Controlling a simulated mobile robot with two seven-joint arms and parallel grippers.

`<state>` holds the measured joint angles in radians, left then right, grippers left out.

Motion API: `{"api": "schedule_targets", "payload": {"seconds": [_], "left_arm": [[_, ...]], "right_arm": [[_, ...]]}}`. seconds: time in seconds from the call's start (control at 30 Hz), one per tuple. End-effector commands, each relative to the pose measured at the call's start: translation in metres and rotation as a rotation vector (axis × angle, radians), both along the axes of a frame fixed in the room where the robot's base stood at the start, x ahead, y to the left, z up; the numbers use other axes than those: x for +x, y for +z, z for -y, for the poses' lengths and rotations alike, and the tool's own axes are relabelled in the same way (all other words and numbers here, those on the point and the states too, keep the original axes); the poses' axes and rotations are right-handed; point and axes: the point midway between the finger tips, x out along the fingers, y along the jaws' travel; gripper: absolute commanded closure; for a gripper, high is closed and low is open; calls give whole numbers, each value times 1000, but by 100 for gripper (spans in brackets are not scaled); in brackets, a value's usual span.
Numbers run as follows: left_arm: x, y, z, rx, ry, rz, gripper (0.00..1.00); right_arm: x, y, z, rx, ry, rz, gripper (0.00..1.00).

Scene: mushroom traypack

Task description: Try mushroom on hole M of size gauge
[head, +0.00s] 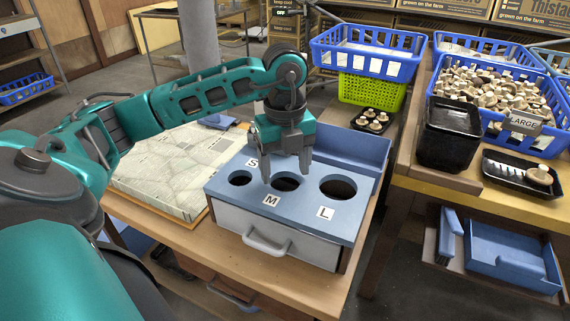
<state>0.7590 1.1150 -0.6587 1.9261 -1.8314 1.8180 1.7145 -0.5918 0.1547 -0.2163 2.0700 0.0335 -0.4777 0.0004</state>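The size gauge (302,203) is a blue-topped box with a white front and a handle, standing on the wooden table. Its top has three round holes, labelled S, M and L from left to right. The middle one is hole M (287,184), dark inside and partly behind my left gripper's fingers. My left gripper (286,172) points down just above hole M, its two fingers apart. I see no mushroom between the fingers or on the gauge top. Loose mushrooms (490,88) fill a blue basket at the right. My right gripper is not in view.
A black tray holds one mushroom (538,175) beside the LARGE sign (523,123). Stacked black trays (449,135) stand left of it. Another small tray of mushrooms (372,120) sits behind the gauge. A pale patterned board (165,170) lies left of the gauge.

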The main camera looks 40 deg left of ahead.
Motion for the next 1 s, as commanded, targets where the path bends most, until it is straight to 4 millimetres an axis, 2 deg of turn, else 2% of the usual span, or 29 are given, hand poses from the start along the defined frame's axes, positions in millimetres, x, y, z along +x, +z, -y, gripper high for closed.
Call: {"api": "schedule_targets", "payload": {"seconds": [0.03, 0.13, 0.37, 0.47, 0.57, 0.9, 1.0], "left_arm": [[0, 0, 0, 0, 0, 0, 23], [0, 0, 0, 0, 0, 0, 15], [0, 1, 0, 0, 0, 0, 15], [0, 7, 0, 0, 0, 2, 15], [1, 21, 0, 0, 0, 4, 15], [0, 98, 0, 1, 0, 5, 15], [0, 115, 0, 0, 0, 4, 15]], "right_arm": [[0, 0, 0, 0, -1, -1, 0], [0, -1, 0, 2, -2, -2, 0], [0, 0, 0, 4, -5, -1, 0], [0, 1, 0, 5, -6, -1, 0], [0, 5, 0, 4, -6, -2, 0], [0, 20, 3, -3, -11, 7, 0], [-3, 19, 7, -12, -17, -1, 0]]}}
